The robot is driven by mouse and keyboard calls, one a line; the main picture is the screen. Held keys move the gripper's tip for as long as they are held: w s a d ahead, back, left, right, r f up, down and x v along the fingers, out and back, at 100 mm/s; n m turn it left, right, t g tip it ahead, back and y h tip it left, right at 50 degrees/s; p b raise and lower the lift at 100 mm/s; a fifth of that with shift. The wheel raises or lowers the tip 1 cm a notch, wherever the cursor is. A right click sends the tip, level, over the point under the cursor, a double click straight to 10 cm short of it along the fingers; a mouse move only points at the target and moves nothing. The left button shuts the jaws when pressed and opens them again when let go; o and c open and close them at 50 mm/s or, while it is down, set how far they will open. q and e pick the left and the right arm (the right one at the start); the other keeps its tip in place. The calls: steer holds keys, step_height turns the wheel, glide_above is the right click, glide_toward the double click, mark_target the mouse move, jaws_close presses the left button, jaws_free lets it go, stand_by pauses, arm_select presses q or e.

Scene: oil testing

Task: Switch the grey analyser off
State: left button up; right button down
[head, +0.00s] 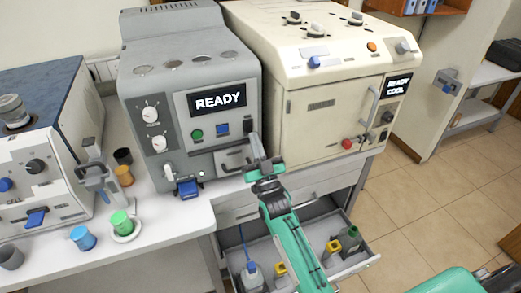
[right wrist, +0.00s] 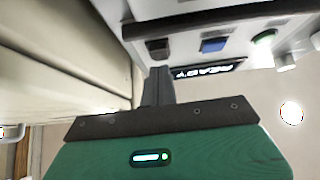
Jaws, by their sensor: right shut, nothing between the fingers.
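The grey analyser (head: 190,75) stands on the bench, and its display (head: 219,100) reads READY. Its front panel has a green button (head: 197,135), a blue button (head: 222,129) and a dark switch (head: 248,126) in a row under the display. My right gripper (head: 254,146) is shut and empty, fingers pointing at the panel just below the dark switch. In the right wrist view the panel appears upside down; the shut fingers (right wrist: 158,85) are close to the dark switch (right wrist: 158,48). I cannot tell whether they touch it. My left gripper is not in view.
A cream machine (head: 320,90) reading READY COOL stands close on the right. A white device (head: 40,150) is on the left. Small coloured cups, including a green one (head: 121,222), stand on the bench. An open drawer (head: 345,265) with bottles lies below my right arm.

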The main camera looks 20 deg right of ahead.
steer(key=shift+w+f, duration=0.1)
steer(key=shift+w, duration=0.6)
steer(key=shift+w+f+t+b, duration=0.3)
steer(key=shift+f+b, duration=0.1)
steer(key=shift+b, duration=0.8)
steer(key=shift+r+p, duration=0.3)
steer(key=shift+p, duration=0.05)
steer(key=shift+s, duration=0.1)
